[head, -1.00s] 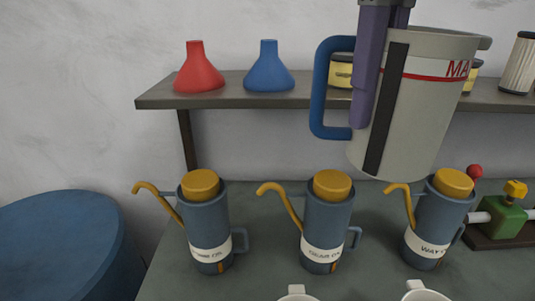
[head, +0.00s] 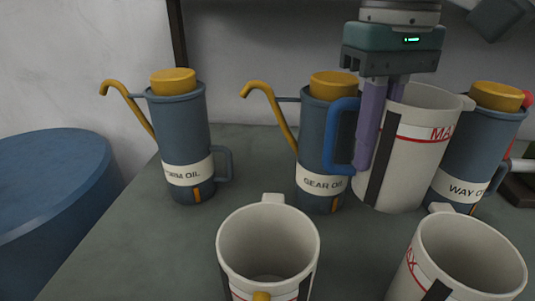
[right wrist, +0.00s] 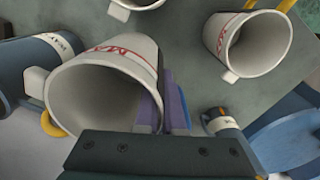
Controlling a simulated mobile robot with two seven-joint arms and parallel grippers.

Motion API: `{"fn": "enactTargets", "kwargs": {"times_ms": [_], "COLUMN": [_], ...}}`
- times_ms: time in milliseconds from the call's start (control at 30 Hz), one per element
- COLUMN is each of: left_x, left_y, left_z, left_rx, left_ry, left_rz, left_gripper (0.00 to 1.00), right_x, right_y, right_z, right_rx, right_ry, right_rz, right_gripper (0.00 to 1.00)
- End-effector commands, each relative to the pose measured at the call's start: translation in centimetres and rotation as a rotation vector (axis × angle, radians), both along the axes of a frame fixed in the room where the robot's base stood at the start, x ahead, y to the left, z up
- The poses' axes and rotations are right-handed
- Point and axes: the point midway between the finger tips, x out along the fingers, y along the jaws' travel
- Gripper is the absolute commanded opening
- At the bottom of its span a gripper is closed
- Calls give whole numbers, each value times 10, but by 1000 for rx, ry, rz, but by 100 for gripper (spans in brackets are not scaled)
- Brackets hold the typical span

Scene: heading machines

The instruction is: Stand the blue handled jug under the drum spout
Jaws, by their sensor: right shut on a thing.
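The blue-handled jug (head: 425,155) is pale grey with a red line, lettering and a dark strip. It stands upright between the gear oil can and the way oil can. My left gripper is not in view.
Oil cans with yellow caps stand behind: form oil (head: 185,135), gear oil (head: 318,130), way oil (head: 480,140). Two other pale jugs are in front, one with a yellow handle (head: 268,245), one at right (head: 470,255). The table (head: 130,240) is clear at left front.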

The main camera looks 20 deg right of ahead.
Motion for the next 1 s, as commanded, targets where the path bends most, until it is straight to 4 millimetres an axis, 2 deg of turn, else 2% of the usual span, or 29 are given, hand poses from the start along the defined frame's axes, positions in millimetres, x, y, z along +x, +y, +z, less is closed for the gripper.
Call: {"fn": "enactTargets", "kwargs": {"times_ms": [33,133,367,600,1000], "left_x": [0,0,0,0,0], "left_y": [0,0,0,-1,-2], "left_z": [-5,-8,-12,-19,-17], "left_rx": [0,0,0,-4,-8], "left_ry": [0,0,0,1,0], "left_rz": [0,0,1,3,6], "left_gripper": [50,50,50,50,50], "right_x": [-1,-1,0,0,0], "right_y": [0,0,0,0,0], "right_z": [-16,-38,-60,-95,-100], "right_rx": [-1,-1,0,0,1], "right_ry": [5,3,1,0,-1], "right_rz": [0,0,-1,1,1], "right_gripper": [0,0,0,0,0]}}
